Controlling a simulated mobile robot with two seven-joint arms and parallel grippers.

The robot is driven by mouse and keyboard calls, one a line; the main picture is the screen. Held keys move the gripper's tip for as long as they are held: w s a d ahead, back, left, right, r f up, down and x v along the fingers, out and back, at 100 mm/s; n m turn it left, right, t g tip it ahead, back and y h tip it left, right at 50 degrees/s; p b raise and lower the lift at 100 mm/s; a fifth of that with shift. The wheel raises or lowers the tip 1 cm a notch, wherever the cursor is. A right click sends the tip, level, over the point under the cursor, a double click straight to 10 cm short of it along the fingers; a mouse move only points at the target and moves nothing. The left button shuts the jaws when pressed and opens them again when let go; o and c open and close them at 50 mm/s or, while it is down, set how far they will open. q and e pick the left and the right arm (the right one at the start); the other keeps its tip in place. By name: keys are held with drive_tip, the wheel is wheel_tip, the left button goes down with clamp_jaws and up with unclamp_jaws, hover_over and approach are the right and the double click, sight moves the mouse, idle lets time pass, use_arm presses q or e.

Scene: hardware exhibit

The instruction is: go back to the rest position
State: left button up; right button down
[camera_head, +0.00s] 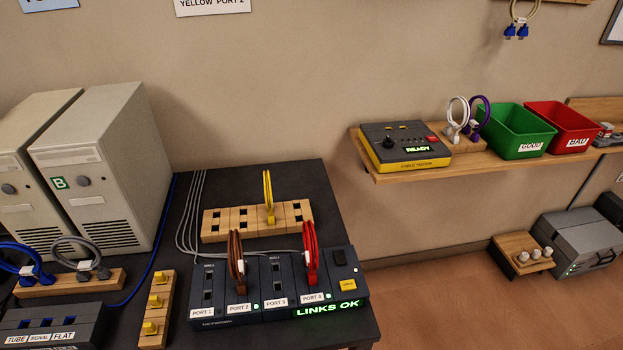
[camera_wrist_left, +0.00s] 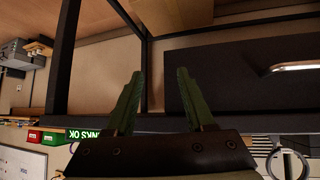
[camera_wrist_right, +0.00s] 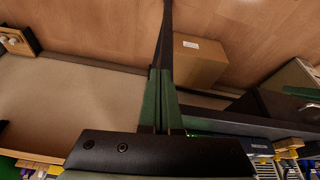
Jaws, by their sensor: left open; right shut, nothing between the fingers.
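My left gripper (camera_wrist_left: 155,100) shows in the left wrist view with its two green fingers apart and nothing between them. A dark panel with a metal handle (camera_wrist_left: 291,67) and dark frame bars are beyond it. My right gripper (camera_wrist_right: 161,95) shows in the right wrist view with its green fingers together and nothing held. Neither gripper is in the head view. There, a network box (camera_head: 256,301) on the dark table holds a brown cable (camera_head: 236,264) in port 2 and a red cable (camera_head: 310,254) in port 4. Its display reads "LINKS OK".
A yellow cable (camera_head: 268,200) stands in a wooden block behind the box. Two beige computer towers (camera_head: 99,170) stand at left. A wall shelf (camera_head: 390,175) carries a cable tester (camera_head: 405,146), a green bin (camera_head: 517,131) and a red bin (camera_head: 564,128). A cardboard box (camera_wrist_right: 199,62) lies on the floor.

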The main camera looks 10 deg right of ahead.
drive_tip(key=w+a+f+t+y, duration=0.2)
drive_tip(key=w+a+f+t, duration=0.1)
drive_tip(key=f, duration=0.7)
drive_tip(key=shift+w+a+t, duration=0.2)
drive_tip(key=shift+a+t, duration=0.3)
drive_tip(key=shift+t, duration=0.6)
idle(1.1)
